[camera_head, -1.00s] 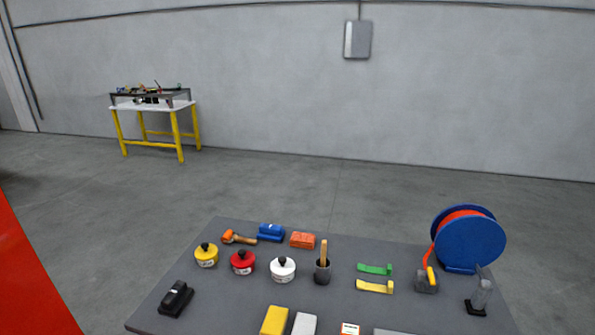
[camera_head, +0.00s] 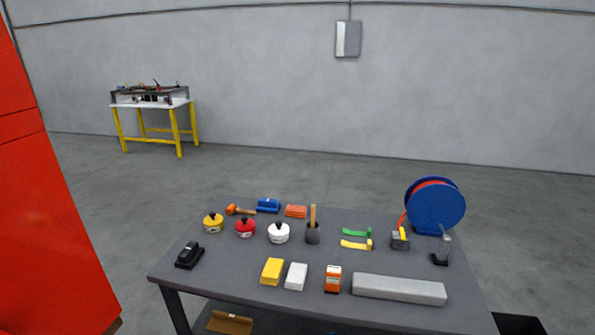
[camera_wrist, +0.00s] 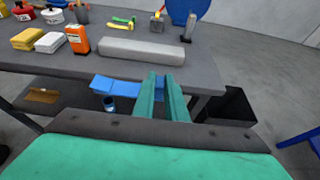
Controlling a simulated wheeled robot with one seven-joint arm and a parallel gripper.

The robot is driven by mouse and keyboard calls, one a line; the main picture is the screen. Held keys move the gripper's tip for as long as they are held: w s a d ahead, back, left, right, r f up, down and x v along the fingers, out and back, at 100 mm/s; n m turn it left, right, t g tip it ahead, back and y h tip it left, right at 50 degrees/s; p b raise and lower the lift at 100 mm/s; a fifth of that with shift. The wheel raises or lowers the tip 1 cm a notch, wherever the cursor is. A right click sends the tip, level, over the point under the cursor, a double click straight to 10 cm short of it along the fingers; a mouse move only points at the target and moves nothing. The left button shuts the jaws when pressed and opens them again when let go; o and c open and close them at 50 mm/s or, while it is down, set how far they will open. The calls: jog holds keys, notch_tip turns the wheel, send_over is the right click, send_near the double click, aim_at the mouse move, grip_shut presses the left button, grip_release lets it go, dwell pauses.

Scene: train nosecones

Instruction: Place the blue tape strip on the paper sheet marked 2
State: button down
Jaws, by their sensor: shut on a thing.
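My gripper (camera_wrist: 162,92), with teal fingers, shows in the wrist view in front of the table's near edge. Its fingers are closed. A blue strip (camera_wrist: 117,86) sticks out to the left of the fingers; it looks like the blue tape strip held in them, though the grip itself is partly hidden. The head view does not show my gripper. No paper sheet marked 2 can be made out in either view.
The grey table (camera_head: 220,270) holds a green strip (camera_head: 357,232), a yellow strip (camera_head: 355,244), a blue reel (camera_head: 435,205), an orange box (camera_head: 333,278) and a long grey block (camera_head: 400,289). A red body (camera_head: 50,200) stands at left; a yellow-legged table (camera_head: 150,104) is farther back.

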jog(key=w+a+f, duration=0.1)
jog(key=a+f, duration=0.2)
jog(key=f, duration=0.9)
jog(key=a+f, duration=0.4)
jog(key=f, duration=0.7)
jog(key=w+a+f+n+y, duration=0.1)
jog(key=a+f, duration=0.6)
jog(key=a, duration=0.5)
jog(key=w+a+f+n+y, duration=0.1)
jog(key=w+a+f+y, duration=0.1)
jog(key=a+f, duration=0.5)
jog(key=a, duration=0.6)
jog(key=shift+a+f+n+t, duration=0.2)
jog(key=shift+n+t, duration=0.1)
